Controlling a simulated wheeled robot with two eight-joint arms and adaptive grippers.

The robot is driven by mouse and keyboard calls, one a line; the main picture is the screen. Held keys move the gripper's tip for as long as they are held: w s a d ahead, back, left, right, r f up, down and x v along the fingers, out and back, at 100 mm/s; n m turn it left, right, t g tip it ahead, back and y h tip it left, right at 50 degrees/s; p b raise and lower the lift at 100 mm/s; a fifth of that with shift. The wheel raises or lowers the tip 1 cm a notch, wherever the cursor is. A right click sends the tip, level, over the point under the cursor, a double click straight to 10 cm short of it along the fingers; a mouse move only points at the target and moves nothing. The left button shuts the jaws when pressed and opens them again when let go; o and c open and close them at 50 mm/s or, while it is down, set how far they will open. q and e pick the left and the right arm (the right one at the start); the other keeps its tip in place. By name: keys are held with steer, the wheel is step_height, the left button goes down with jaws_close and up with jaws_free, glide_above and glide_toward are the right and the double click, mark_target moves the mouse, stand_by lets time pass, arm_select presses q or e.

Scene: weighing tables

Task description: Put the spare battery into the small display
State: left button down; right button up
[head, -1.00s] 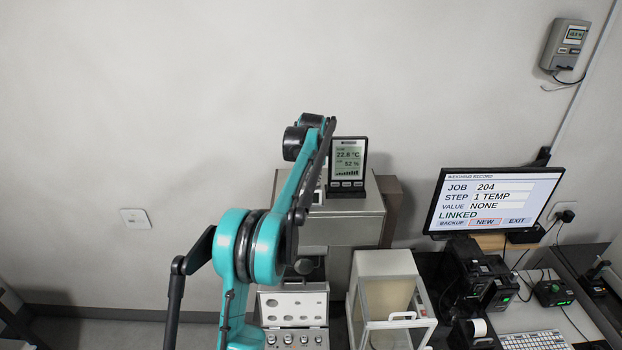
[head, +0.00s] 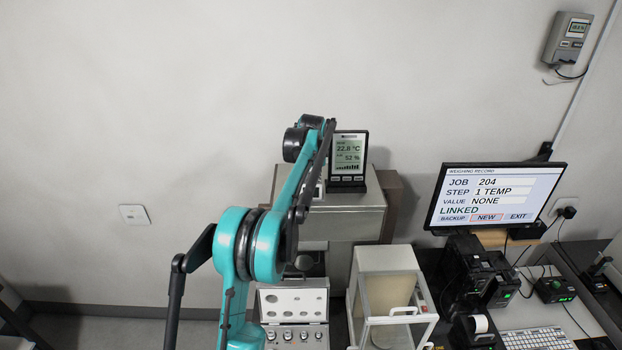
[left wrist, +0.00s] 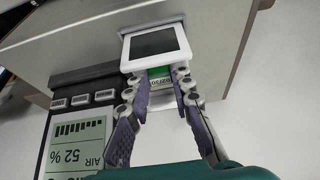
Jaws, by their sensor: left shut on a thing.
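The small display (left wrist: 155,42), with a white frame and dark screen, is near the top middle of the left wrist view. In the head view only a pale sliver of it (head: 319,188) shows behind my arm. The spare battery (left wrist: 160,74), green with a printed label, is at the display's near edge. My left gripper (left wrist: 156,80) is shut on the battery, one finger on each side. The battery's far end is hidden, so I cannot tell how deep it sits in the display. My left gripper is hidden by my arm in the head view. My right gripper is not in view.
A larger black display (head: 348,160), reading 22.8 °C and 52 %, stands close beside the small one on a grey cabinet (head: 352,222). A glass-sided case (head: 390,258), a weight box (head: 293,308) and a monitor (head: 495,198) reading "VALUE NONE" are nearby.

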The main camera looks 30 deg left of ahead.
arm_select(q)
steer(key=shift+f, duration=0.1)
steer(key=c, duration=0.8)
jaws_free()
steer(key=shift+o, duration=0.2)
step_height(320, 180, up, 8)
steer(key=p, duration=0.5)
steer(key=shift+p, duration=0.35)
